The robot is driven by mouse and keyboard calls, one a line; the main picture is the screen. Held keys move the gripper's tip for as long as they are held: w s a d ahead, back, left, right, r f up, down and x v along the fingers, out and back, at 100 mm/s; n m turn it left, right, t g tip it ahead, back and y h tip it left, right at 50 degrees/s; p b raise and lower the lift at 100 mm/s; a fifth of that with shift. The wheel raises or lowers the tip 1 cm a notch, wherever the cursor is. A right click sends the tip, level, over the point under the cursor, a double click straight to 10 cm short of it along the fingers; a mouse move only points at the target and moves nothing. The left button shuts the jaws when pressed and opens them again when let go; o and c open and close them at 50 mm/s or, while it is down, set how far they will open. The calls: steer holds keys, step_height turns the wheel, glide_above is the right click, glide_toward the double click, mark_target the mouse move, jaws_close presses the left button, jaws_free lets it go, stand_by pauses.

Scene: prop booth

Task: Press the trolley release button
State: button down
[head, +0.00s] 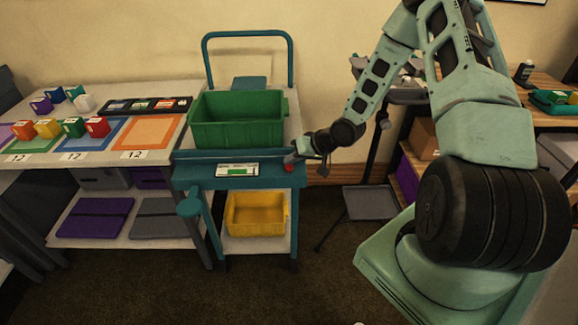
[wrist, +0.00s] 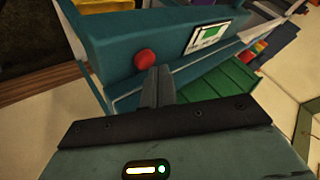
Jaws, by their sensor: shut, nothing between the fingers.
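The trolley (head: 240,178) is teal with a white top and stands left of my arm. Its release button (head: 288,167) is a red dome at the right end of the front panel, beside a small label with a green bar. In the wrist view the red button (wrist: 145,61) shows just beyond the fingertips and a little left of them. My gripper (head: 291,158) is shut and empty, close to the button at the panel's right end. The fingers also show in the wrist view (wrist: 158,84). I cannot tell whether they touch the button.
A green bin (head: 238,122) sits on the trolley top and a yellow bin (head: 257,214) on its lower shelf. A dark stand (head: 370,203) is to the right. Dark floor lies open in front.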

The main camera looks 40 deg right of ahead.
mark_target(293, 167)
steer(key=shift+f, duration=0.45)
stand_by(0.7)
steer(key=shift+r, duration=0.15)
steer(key=shift+r+p, duration=0.7)
steer(key=shift+r, duration=0.05)
step_height(293, 167, up, 5)
steer(key=p, duration=0.5)
stand_by(0.7)
